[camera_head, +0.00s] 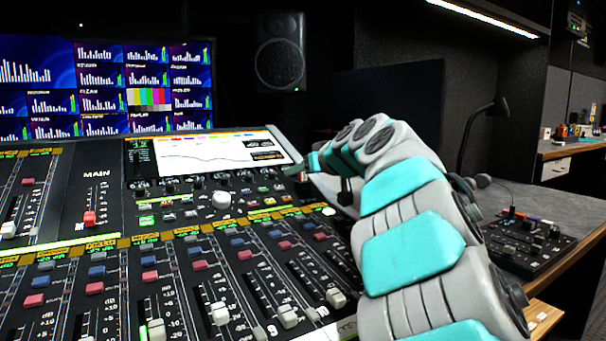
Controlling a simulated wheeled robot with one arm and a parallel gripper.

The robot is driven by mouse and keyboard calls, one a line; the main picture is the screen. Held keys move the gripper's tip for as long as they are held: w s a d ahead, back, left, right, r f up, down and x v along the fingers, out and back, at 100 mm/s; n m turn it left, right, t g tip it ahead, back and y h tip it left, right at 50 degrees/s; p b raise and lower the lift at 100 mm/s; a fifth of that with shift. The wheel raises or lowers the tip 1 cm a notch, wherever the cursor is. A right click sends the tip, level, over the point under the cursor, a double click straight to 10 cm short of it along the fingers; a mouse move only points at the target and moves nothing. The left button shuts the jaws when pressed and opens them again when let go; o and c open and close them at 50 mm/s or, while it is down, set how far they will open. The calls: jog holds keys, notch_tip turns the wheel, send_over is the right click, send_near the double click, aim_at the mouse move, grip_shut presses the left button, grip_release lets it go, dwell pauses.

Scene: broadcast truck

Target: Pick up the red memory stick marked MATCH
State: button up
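I cannot make out a red memory stick marked MATCH in the head view. My arm (410,220) rises from the lower right and bends over toward the right end of the mixing console. My gripper (304,174) is at its far end, small and dark against the console near the tilted screen's lower right corner. Its fingers are too small and too hidden to tell whether they are open or shut, or whether they hold anything. The arm covers part of the console's right edge and the desk behind it.
The mixing console (75,215), with faders and knobs, fills the left and middle. Its tilted screen (210,155) stands behind. At right, a small control panel (530,240) sits on a grey desk (505,200) beside a gooseneck lamp (471,135). Small coloured items (566,131) stand on a far shelf.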

grip_shut()
dwell(0.5)
jog(key=shift+r, duration=0.2)
